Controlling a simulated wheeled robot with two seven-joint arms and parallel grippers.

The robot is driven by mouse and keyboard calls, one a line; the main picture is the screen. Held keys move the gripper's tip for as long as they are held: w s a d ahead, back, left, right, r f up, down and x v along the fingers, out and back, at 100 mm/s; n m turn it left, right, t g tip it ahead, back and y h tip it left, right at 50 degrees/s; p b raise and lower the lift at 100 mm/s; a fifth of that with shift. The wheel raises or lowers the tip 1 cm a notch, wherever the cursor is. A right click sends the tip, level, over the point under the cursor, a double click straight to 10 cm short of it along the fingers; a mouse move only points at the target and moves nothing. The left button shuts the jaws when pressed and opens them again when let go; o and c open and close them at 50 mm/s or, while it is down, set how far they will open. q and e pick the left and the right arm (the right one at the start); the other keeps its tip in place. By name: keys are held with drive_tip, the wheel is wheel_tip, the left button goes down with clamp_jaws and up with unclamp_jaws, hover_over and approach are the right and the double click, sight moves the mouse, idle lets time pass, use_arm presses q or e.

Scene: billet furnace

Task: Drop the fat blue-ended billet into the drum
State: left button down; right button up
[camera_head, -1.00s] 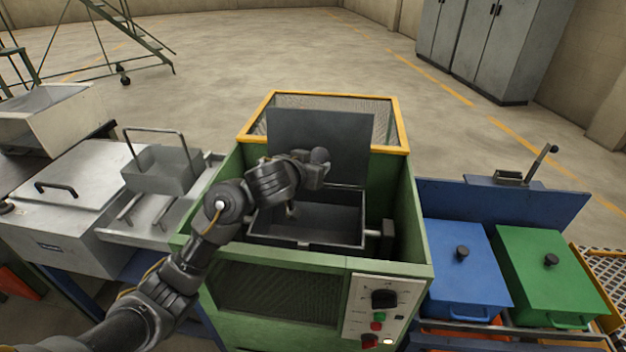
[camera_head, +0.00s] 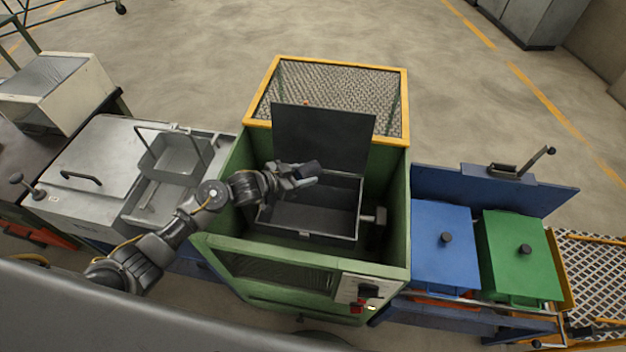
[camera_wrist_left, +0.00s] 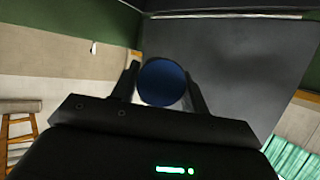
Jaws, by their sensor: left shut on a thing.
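The fat billet (camera_wrist_left: 162,82) shows its round blue end between the fingers of my left gripper (camera_wrist_left: 163,92) in the left wrist view. In the head view my left gripper (camera_head: 296,176) is shut on the billet (camera_head: 308,169), which looks dark there and points right. They are above the drum (camera_head: 303,235), a dark, open, box-like container inside the green machine. The drum's lid (camera_head: 322,136) stands raised behind the opening, and its grey face also fills the right of the wrist view (camera_wrist_left: 250,70). The drum's inside looks empty where I can see it. My right gripper is not in view.
The green housing (camera_head: 399,215) stands around the drum, with a yellow-framed mesh guard (camera_head: 340,66) behind. To the left is a metal bench with a wire-handled basket (camera_head: 172,158). To the right are a blue lidded box (camera_head: 443,265) and a green one (camera_head: 520,270).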

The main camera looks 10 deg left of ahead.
use_arm(q)
drive_tip(key=shift+d+f+b, duration=0.1)
drive_tip(key=shift+f+b, duration=0.3)
drive_tip(key=shift+b, duration=0.2)
wheel_tip(320, 180, down, 5)
drive_tip(key=b, duration=0.5)
drive_tip(key=shift+r, duration=0.1)
drive_tip(key=c, duration=0.7)
unclamp_jaws()
drive_tip(key=shift+o, duration=0.2)
drive_tip(key=b+v, duration=0.1)
drive_tip(key=v, duration=0.9)
drive_tip(key=shift+s+a+b, duration=0.3)
drive_tip(key=shift+s+b, duration=0.05)
